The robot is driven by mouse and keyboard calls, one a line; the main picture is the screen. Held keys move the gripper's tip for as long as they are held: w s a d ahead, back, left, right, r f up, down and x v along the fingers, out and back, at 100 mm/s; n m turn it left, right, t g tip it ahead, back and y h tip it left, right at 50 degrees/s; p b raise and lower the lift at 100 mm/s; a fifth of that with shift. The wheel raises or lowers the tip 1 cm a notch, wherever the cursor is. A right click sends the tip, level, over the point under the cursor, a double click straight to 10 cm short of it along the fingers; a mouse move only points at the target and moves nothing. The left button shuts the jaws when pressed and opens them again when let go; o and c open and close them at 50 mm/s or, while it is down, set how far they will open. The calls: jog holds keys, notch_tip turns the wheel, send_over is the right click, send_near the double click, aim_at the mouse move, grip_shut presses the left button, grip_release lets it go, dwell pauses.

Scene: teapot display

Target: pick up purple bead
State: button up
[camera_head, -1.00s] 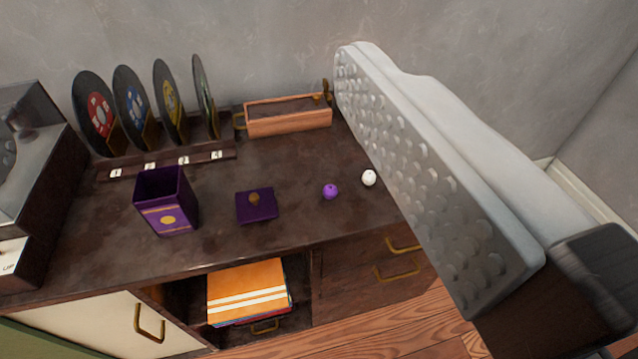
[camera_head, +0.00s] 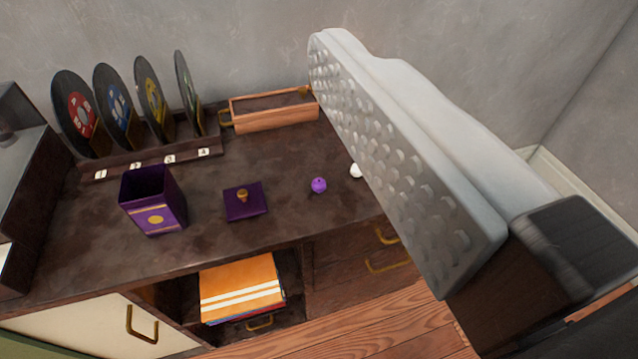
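The purple bead (camera_head: 319,185) is a small ball on the dark cabinet top (camera_head: 262,270), right of centre. The other finger is out of view. The gripper looks open and empty, and apart from the purple bead.
A purple box (camera_head: 153,212) and a flat purple lid with a gold knob (camera_head: 245,203) stand left of the beads. Behind are a record rack (camera_head: 150,160) and a wooden tray (camera_head: 275,118). Orange record sleeves (camera_head: 240,288) lie in the open shelf below.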

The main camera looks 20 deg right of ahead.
jog(key=shift+c, duration=0.2)
jog(key=c, duration=0.4)
jog(key=shift+w+d, duration=0.1)
jog(key=shift+w, duration=0.3)
jog(key=c, duration=0.4)
jog(key=w+d+f+m+g, duration=0.2)
jog(key=w+f+g, duration=0.1)
jog(key=w, duration=0.4)
jog(key=w+d+f+m+g+h, duration=0.1)
jog(key=w+d+f+g, duration=0.2)
jog(key=w+g, duration=0.2)
jog(key=w, duration=0.3)
jog(key=shift+d+f+m, duration=0.2)
jog(key=shift+f+m, duration=0.2)
jog(key=m+g, duration=0.4)
jog(key=g, duration=0.5)
send_over(319, 181)
notch_tip(319, 181, down, 9)
jog(key=f+y, duration=0.1)
jog(key=f, duration=1.2)
jog(key=shift+d+f, duration=0.15)
jog(key=shift+d, duration=0.25)
jog(key=shift+a+f, duration=0.2)
jog(key=shift+f, duration=1.15)
jog(key=shift+a+f, duration=0.2)
jog(key=shift+f, duration=1.1)
